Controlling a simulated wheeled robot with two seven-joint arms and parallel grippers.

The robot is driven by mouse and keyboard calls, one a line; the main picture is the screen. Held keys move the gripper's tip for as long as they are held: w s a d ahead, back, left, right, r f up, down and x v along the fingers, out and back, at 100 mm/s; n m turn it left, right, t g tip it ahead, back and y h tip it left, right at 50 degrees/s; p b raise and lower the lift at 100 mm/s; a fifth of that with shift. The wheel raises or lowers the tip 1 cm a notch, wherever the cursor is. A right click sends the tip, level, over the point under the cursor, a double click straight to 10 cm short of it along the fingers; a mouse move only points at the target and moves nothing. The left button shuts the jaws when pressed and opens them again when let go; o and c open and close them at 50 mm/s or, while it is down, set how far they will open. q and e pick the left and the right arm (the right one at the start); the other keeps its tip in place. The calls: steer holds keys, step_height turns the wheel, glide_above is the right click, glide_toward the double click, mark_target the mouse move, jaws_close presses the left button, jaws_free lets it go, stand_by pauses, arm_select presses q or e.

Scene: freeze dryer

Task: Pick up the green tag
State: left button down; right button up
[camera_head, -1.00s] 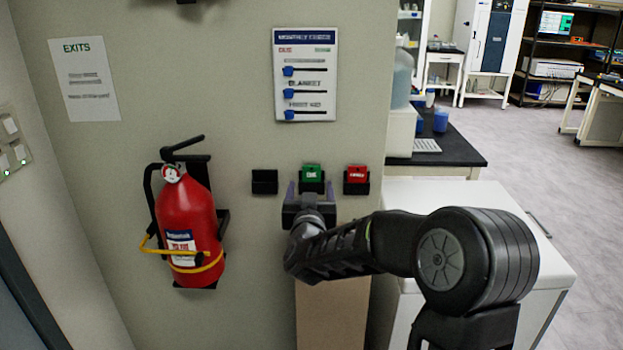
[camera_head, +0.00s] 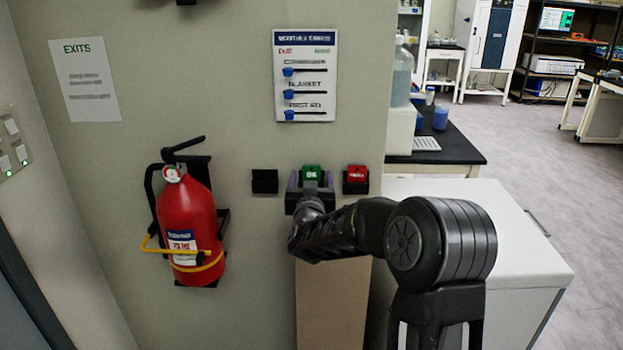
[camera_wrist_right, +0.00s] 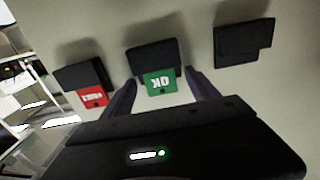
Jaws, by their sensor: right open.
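The green tag (camera_head: 311,173) stands in the middle one of three black wall holders (camera_head: 313,187). It reads "OK" and shows upside down in the right wrist view (camera_wrist_right: 160,83). My right gripper (camera_head: 311,182) is at this holder. In the right wrist view its two fingers (camera_wrist_right: 160,88) are open, one on each side of the green tag, with gaps between the tag and the fingers. I cannot tell how deep the tag sits between them. My left gripper is not in view.
A red tag (camera_head: 357,173) sits in the right holder, close beside my right gripper. The left holder (camera_head: 265,181) is empty. A red fire extinguisher (camera_head: 188,225) hangs at left. A board with blue sliders (camera_head: 305,75) is above. A white cabinet (camera_head: 520,245) stands at right.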

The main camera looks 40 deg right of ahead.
mark_target(312, 160)
steer(key=shift+c, duration=0.6)
steer(key=c, duration=1.3)
steer(key=shift+r, duration=0.15)
steer(key=shift+r, duration=0.55)
step_height(312, 160, up, 2)
steer(key=b+v, duration=0.1)
steer(key=v, duration=1.7)
steer(key=shift+b, duration=0.4)
steer(key=shift+r, duration=0.1)
